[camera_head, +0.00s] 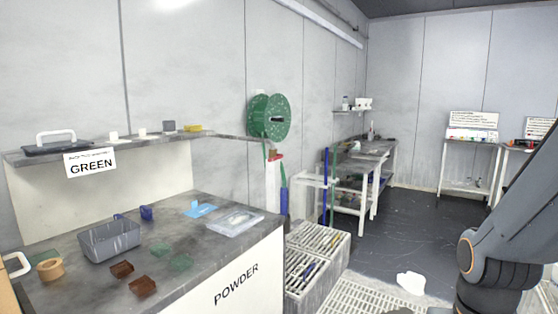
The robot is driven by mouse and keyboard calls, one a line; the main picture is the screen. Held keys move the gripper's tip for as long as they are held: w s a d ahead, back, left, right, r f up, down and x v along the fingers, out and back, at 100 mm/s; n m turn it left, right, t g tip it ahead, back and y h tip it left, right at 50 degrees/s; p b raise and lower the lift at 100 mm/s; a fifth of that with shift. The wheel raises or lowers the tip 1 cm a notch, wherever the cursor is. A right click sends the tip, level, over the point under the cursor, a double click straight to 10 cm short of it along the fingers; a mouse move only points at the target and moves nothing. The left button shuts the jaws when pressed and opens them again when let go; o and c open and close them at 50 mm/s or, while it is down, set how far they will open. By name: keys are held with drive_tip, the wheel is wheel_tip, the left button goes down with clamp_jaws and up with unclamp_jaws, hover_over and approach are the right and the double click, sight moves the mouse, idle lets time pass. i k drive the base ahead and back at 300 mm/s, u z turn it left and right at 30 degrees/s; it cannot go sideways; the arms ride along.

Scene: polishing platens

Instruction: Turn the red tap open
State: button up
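A small red piece (276,156), which looks like the red tap, sits at the top of a white post just below the green hose reel (269,117). It is small in the picture, and I cannot tell how its handle is turned. Part of my arm shows at the right edge, far from the red piece. My gripper is out of view.
A grey bench (228,223) marked POWDER fills the left front, with a grey bin (109,241) and small parts on it. Slatted grates (318,238) lie low beside it. A white object (410,283) lies on the floor. Dark floor (425,215) is open towards the back right.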

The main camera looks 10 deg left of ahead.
sight(274, 158)
drive_tip(key=u, duration=0.5)
drive_tip(key=i, duration=1.4)
